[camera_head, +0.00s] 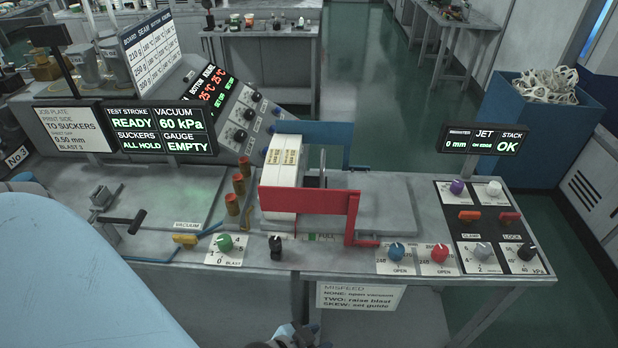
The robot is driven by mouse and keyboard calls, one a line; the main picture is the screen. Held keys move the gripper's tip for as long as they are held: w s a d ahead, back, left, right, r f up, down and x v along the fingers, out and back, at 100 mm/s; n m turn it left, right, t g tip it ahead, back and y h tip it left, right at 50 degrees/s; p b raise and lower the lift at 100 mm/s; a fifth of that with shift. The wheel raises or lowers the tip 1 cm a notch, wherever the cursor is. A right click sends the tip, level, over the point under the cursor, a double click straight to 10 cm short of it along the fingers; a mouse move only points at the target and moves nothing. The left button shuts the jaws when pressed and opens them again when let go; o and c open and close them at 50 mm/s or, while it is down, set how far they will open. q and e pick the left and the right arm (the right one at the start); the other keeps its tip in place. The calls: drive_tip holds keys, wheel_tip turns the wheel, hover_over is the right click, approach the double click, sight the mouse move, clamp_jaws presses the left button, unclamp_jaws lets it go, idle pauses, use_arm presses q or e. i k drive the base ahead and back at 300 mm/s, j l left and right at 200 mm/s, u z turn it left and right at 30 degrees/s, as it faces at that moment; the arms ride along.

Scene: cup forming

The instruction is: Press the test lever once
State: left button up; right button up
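A black T-shaped handle (123,222) stands on the left of the bench, beside a small grey block (101,196); it looks like the test lever, but no label on it is readable. Nothing touches it in view. The test stroke display (132,124) behind it reads READY, with suckers ALL HOLD. A large light-blue part of my arm fills the lower left and hides the bench's near left corner. A dark piece at the bottom edge seems to be mine too. No gripper fingers can be made out.
A blue hose and yellow-handled vacuum valve (186,239) lie right of the handle. Further right are a green blast knob (225,243), a black knob (275,246), a white stack (284,172) behind a red guide (310,201), and several right-side knobs. Bare grey plate lies behind the handle.

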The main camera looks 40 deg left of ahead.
sight(134, 223)
drive_tip(key=u, duration=2.45)
